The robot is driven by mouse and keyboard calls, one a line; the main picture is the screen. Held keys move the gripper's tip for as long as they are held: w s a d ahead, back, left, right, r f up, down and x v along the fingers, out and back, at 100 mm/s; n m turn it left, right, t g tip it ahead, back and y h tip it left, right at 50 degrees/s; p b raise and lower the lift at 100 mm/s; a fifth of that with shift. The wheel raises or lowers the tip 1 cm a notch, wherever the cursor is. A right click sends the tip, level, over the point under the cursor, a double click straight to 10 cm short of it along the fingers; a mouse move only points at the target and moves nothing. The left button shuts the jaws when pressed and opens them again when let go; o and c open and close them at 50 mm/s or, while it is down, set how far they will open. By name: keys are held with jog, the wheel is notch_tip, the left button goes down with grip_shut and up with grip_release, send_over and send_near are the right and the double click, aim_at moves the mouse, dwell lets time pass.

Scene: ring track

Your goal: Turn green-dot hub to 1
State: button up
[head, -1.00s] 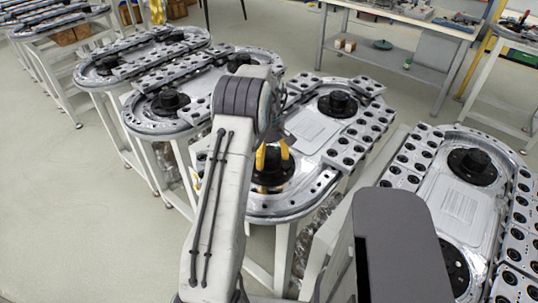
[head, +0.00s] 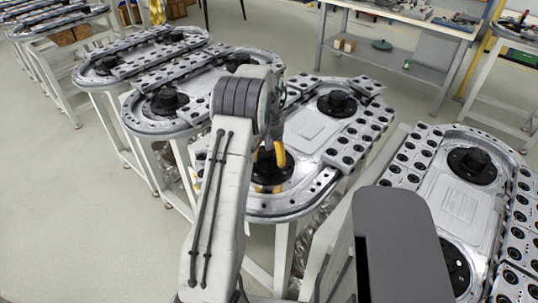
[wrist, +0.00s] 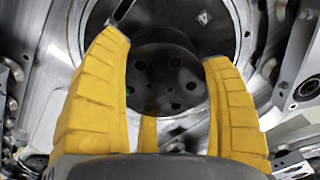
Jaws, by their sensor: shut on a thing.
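My gripper (head: 270,160) is low over the near end of the middle ring track (head: 304,127), with its yellow fingers around a black round hub (head: 271,188). In the wrist view the gripper's fingers (wrist: 165,75) stand on either side of the hub's dark face (wrist: 168,72), which has several holes, and a third, thinner yellow finger shows between them. The gripper is shut on this hub.
Another black hub (head: 337,103) sits at the far end of the same track. A second track (head: 459,204) stands close on the right, and more tracks (head: 168,100) stand on the left. A white bench (head: 398,18) is behind. Open floor lies at left.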

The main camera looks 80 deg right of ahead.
aim_at(269, 152)
jog(key=m, duration=0.4)
jog(key=shift+d+r, duration=0.25)
jog(key=shift+m, duration=2.5)
jog(key=o, duration=1.2)
jog(key=shift+s+a+f, duration=0.1)
jog(key=shift+f, duration=0.05)
jog(key=shift+c, duration=0.2)
notch_tip(269, 152, up, 12)
